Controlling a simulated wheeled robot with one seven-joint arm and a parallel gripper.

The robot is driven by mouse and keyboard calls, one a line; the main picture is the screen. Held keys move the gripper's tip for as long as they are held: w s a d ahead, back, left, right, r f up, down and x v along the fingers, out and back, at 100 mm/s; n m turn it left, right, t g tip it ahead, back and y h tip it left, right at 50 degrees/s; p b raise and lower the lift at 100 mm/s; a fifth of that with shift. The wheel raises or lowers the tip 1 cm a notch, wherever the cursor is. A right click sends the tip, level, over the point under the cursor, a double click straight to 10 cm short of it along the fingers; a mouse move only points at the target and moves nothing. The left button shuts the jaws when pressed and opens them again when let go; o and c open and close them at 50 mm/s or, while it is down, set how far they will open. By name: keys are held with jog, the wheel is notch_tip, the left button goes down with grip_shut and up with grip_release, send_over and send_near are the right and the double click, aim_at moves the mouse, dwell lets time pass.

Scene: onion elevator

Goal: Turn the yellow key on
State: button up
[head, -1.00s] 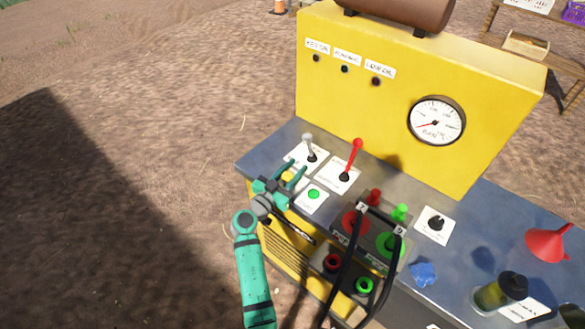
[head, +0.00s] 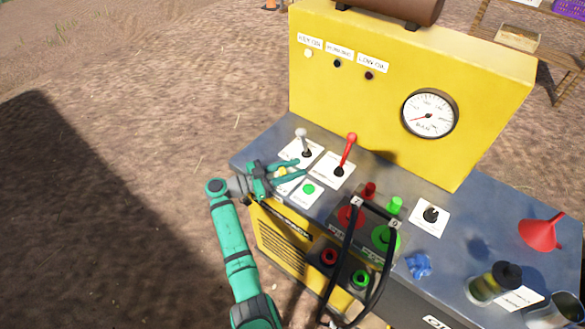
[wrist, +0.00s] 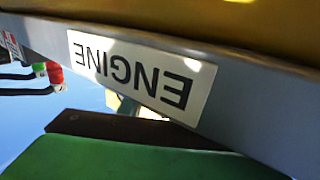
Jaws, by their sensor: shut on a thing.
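The yellow key (head: 282,171) sits on a white plate at the left front of the grey console top, in the head view. My green gripper (head: 290,169) reaches in from the left with its fingers on either side of the key, shut on it. The fingers cover most of the key. In the wrist view a green finger (wrist: 110,160) fills the bottom, below an upside-down ENGINE label (wrist: 140,75); a pale yellow piece behind it is mostly hidden. On the yellow panel, the small lamp (head: 308,53) under the KEY ON label glows pale.
A grey-knobbed lever (head: 302,140) and a red-knobbed lever (head: 349,148) stand just behind the gripper. A green button (head: 308,189) lies in front. Red and green battery clamps with black cables (head: 370,235) crowd the right. A gauge (head: 430,114) is on the panel.

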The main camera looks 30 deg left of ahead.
jog(key=shift+f, duration=0.15)
jog(key=o, duration=1)
jog(key=shift+o, duration=0.2)
jog(key=v, duration=1)
jog(key=shift+s+a, duration=0.25)
jog(key=shift+s, duration=0.05)
